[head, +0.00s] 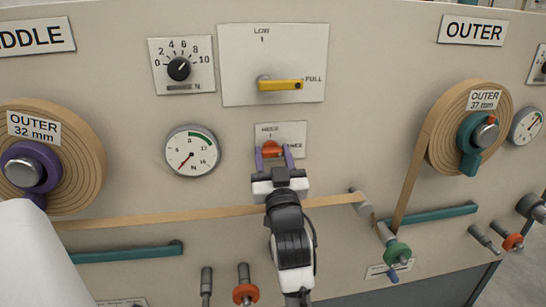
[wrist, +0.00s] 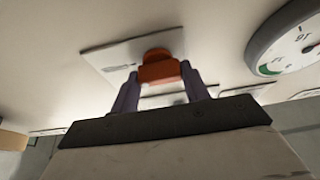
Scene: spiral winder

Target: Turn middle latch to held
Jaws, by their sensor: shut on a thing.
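The middle latch (head: 271,147) is a small orange knob on a white plate (head: 293,131) in the middle of the panel. The plate carries the word HELD at its upper left and a second, partly covered word at its right. My gripper (head: 273,158) reaches up to it from below, its two purple fingers on either side of the knob and shut on it. In the wrist view the orange latch (wrist: 158,70) sits between the fingertips. The fingers and gripper body hide part of the latch and plate, so its exact pointing direction is hard to tell.
A yellow lever (head: 281,85) on a LOW/FULL plate is just above. A round gauge (head: 192,150) is to the left. A tan tape strip (head: 160,217) runs across behind my arm. Tape rolls stand at left (head: 80,150) and right (head: 445,130). Teal bars (head: 130,253) are below.

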